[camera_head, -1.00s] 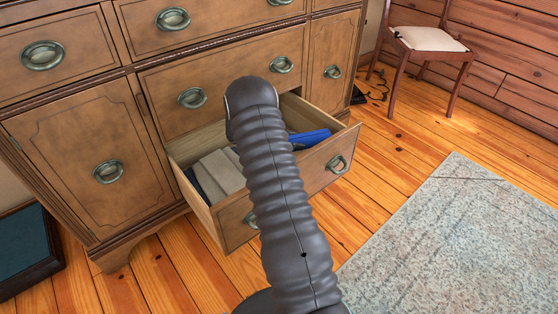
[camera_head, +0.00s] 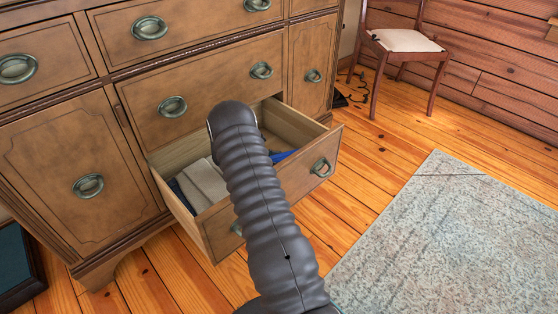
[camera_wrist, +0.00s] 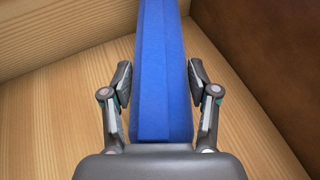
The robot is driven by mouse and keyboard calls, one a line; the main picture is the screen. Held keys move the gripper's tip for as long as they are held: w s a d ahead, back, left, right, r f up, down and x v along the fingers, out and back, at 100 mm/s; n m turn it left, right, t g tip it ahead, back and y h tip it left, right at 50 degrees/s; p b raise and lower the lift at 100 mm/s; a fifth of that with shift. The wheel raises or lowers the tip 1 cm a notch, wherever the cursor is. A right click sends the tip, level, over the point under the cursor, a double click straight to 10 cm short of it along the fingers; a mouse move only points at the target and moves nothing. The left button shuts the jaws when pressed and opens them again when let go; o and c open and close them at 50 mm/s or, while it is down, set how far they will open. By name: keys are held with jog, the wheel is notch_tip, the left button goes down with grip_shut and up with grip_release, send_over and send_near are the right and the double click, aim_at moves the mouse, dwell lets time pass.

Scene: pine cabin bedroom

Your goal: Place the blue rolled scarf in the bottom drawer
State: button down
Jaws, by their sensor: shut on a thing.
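The blue rolled scarf (camera_wrist: 162,75) lies lengthwise between my gripper's fingers (camera_wrist: 161,95) in the wrist view, over the pale wooden drawer floor. The fingers are shut on its sides. In the head view only a small blue part of the scarf (camera_head: 283,155) shows, inside the open bottom drawer (camera_head: 322,150) near its front right. My arm hides the rest of it and the gripper. Whether the scarf touches the drawer floor cannot be told.
Folded beige cloth (camera_head: 203,182) and a dark item beside it fill the drawer's left part. The closed drawer (camera_head: 215,90) sits just above. A chair (camera_head: 405,45) and a rug (camera_head: 430,240) are to the right.

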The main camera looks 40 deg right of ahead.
jog(key=shift+f+b, duration=0.55)
jog(key=shift+b, duration=0.1)
jog(key=shift+c, duration=1.4)
grip_release()
jog(key=shift+r, duration=0.1)
jog(key=shift+r+p, duration=0.45)
jog(key=shift+p, duration=0.2)
jog(key=v, duration=1.2)
jog(key=shift+r+p, duration=0.2)
jog(key=shift+p, duration=0.2)
